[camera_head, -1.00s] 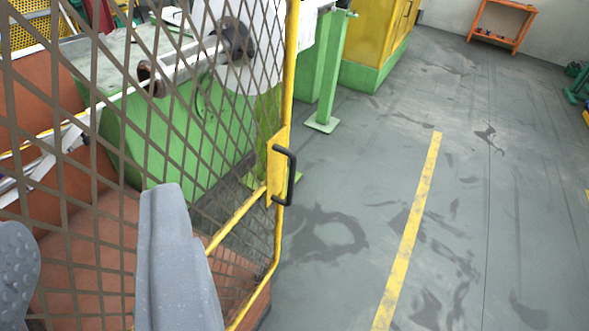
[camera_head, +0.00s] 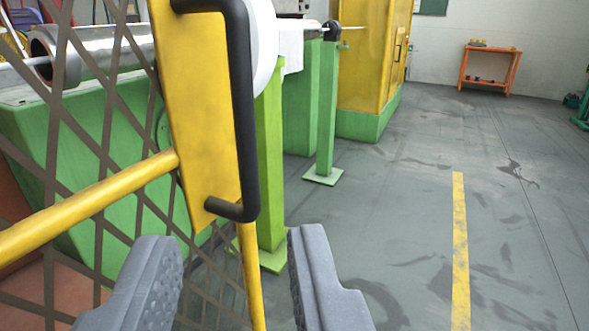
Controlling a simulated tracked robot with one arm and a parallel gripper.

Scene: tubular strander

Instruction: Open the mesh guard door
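The mesh guard door (camera_head: 100,190) fills the left of the view, with brown diamond mesh and a yellow tubular frame. A yellow plate (camera_head: 200,110) on its edge carries a black D-shaped handle (camera_head: 247,110), close to the camera. My gripper (camera_head: 220,265) is open and empty. Its two grey fingers show at the bottom, one left and one right of the handle's lower end. The handle appears above and between the fingertips, not gripped. Whether the fingers touch the door cannot be told.
Behind the mesh is green machinery (camera_head: 60,150) with a metal roller. Green posts (camera_head: 327,110) and a yellow cabinet (camera_head: 370,60) stand beyond the door edge. Grey floor with a yellow line (camera_head: 460,250) is open to the right. An orange table (camera_head: 490,68) stands at the back wall.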

